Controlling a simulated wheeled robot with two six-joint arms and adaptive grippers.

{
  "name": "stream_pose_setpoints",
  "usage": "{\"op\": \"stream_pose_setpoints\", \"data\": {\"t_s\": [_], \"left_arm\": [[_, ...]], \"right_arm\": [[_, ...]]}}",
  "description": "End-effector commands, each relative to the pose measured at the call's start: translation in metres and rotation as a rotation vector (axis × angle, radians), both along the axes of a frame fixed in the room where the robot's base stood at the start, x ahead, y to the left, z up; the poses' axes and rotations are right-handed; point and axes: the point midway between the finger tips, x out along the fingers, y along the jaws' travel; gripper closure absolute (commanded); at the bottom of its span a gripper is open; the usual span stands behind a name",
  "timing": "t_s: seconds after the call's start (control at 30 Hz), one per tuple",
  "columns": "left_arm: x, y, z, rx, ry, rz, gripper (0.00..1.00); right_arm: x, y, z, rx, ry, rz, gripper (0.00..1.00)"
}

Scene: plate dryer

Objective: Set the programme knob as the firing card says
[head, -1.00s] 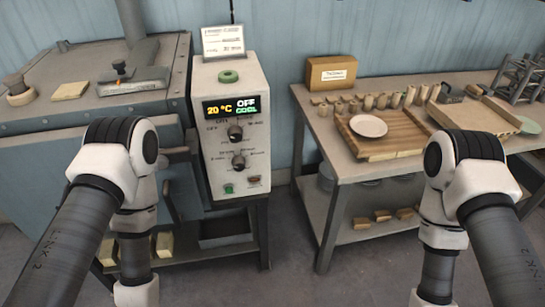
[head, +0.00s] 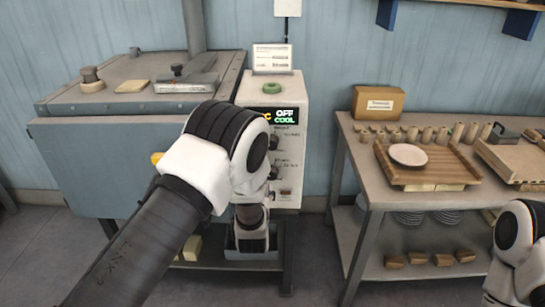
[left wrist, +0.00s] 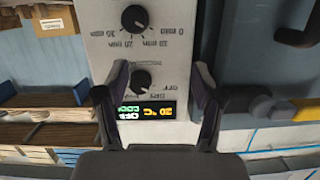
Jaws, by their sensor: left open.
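The control box (head: 297,95) stands beside the dryer, and my left arm hides part of its front. Its display (head: 285,116) reads OFF and COOL. The upper knob (head: 273,141), next to the display, also shows upside down in the left wrist view (left wrist: 143,82), with OFF and DRY lettering around it. The other knob (left wrist: 135,18) has minute markings. The firing card (head: 272,59) stands on top; its print is too small to read. My left gripper (left wrist: 160,78) is open, its fingers on either side of the upper knob; contact cannot be told. My right gripper is out of view.
The dryer (head: 120,150) with a lidded top stands left of the box. At the right a table (head: 360,185) holds a plate (head: 408,155), a wooden tray and several small pieces.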

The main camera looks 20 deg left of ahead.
Motion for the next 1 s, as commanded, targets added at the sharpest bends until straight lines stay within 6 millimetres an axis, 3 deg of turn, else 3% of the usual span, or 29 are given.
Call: {"op": "stream_pose_setpoints", "data": {"t_s": [0.03, 0.1, 0.2, 0.6, 0.93, 1.0], "left_arm": [[0.021, -0.013, 0.024, 0.006, -0.098, -0.006, 0.32], [0.036, -0.026, 0.055, 0.009, -0.184, -0.012, 0.32], [0.045, -0.032, 0.074, 0.010, -0.225, -0.016, 0.32], [0.108, -0.013, 0.076, 0.008, -0.222, -0.016, 0.32], [0.117, -0.010, 0.074, 0.011, -0.218, -0.016, 0.32], [0.117, -0.010, 0.074, 0.011, -0.218, -0.016, 0.56]], "right_arm": [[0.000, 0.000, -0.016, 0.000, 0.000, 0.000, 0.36], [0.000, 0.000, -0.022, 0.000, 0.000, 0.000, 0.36], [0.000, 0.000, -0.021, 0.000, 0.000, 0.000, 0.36], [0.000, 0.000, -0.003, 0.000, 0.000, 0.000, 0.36], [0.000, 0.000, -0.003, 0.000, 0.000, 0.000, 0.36], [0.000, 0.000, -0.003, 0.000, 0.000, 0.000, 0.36]]}}
